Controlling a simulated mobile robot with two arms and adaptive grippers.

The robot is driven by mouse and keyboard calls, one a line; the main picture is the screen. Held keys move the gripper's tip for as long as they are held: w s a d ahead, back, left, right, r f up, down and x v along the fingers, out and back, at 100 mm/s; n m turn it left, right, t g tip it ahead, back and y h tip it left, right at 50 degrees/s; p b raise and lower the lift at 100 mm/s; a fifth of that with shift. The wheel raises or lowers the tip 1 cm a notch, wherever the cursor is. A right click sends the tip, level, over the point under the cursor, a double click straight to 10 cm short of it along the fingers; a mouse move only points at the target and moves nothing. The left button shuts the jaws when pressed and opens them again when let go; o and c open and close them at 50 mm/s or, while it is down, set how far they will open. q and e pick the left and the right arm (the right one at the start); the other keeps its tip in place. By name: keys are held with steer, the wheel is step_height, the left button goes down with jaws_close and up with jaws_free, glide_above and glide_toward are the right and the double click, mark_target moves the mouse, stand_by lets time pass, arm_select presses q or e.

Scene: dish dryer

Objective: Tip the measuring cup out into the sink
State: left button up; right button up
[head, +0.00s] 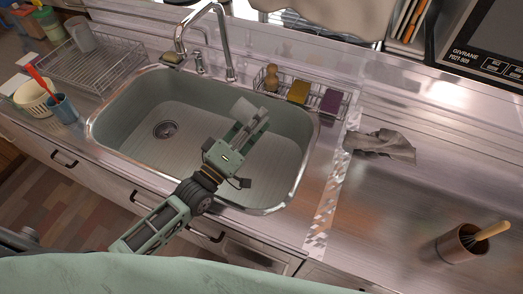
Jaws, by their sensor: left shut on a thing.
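My left gripper (246,128) reaches over the sink (205,112) from the front and is shut on a small pale grey thing, which looks like the measuring cup (247,110). The cup is above the right half of the basin, beyond my gripper's body. It appears tilted, but its opening and contents cannot be made out. The round drain (165,129) shows in the basin's left half. My right gripper is not in view.
The faucet (228,60) rises behind the sink. A wire caddy (299,91) with a brush and sponges stands at the back right. A dish rack (92,63) and blue cup (63,109) are left.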

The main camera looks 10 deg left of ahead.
arm_select(q)
steer(key=shift+d+r+m+p, duration=0.1)
steer(key=shift+d+m+p, duration=0.1)
steer(key=shift+m, duration=0.35)
steer(key=shift+d+m+p, duration=0.1)
steer(key=shift+m+p, duration=0.1)
steer(key=shift+m, duration=0.35)
steer(key=shift+s+d+f+m+g+h, duration=0.1)
steer(key=shift+f+m+g+h, duration=0.15)
steer(key=shift+f+m, duration=0.2)
steer(key=shift+s+d+f+m+g+h, duration=0.1)
steer(key=shift+f+m+g+h, duration=0.2)
steer(key=shift+m, duration=0.25)
stand_by(0.6)
steer(key=shift+d+f+m, duration=0.1)
steer(key=shift+d+m, duration=0.1)
steer(key=shift+m, duration=0.5)
stand_by(1.0)
